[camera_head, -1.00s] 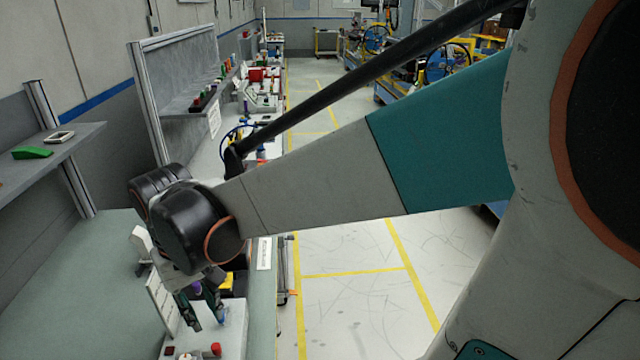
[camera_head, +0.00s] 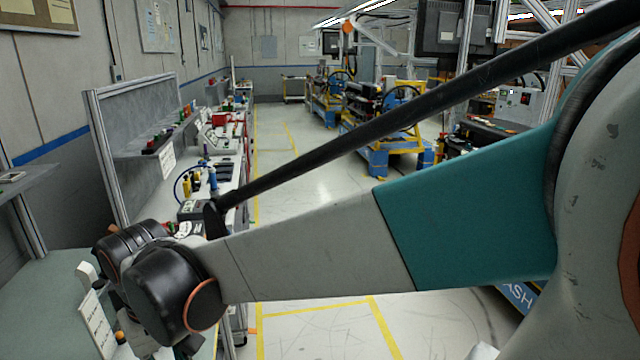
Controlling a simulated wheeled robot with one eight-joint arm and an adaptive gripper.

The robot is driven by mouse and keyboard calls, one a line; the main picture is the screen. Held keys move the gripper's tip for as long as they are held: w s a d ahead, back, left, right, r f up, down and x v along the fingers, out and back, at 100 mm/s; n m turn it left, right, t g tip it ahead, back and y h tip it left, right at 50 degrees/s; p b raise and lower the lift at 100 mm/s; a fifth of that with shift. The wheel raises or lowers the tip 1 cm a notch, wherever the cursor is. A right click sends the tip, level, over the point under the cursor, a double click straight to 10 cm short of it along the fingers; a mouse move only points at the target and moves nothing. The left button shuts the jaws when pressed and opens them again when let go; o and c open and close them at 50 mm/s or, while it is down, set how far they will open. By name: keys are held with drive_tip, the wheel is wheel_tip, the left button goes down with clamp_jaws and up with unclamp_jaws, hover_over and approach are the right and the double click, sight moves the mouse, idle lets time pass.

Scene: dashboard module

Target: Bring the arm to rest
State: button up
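My arm reaches from the right side of the head view down to the left, with a grey and teal link and a black rod above it. Its black wrist joints hang at the lower left, over the near end of the workbench (camera_head: 40,290). The fingers of my gripper are below the bottom edge of the picture, so its opening and anything it holds are hidden.
A white labelled board (camera_head: 97,325) stands on the bench just left of my wrist. A grey back panel (camera_head: 140,115) and a small shelf rise behind. Tools and devices line the bench farther back. The floor (camera_head: 320,335) to the right is open, with yellow lines.

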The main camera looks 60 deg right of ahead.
drive_tip(key=shift+s+r+n+t+b, duration=0.1)
drive_tip(key=shift+s+n+t+b, duration=0.35)
drive_tip(key=shift+s+t+b, duration=0.9)
drive_tip(key=shift+s+r+n+t+b, duration=0.1)
drive_tip(key=shift+s+n+t+b, duration=0.35)
drive_tip(key=shift+s+t, duration=1)
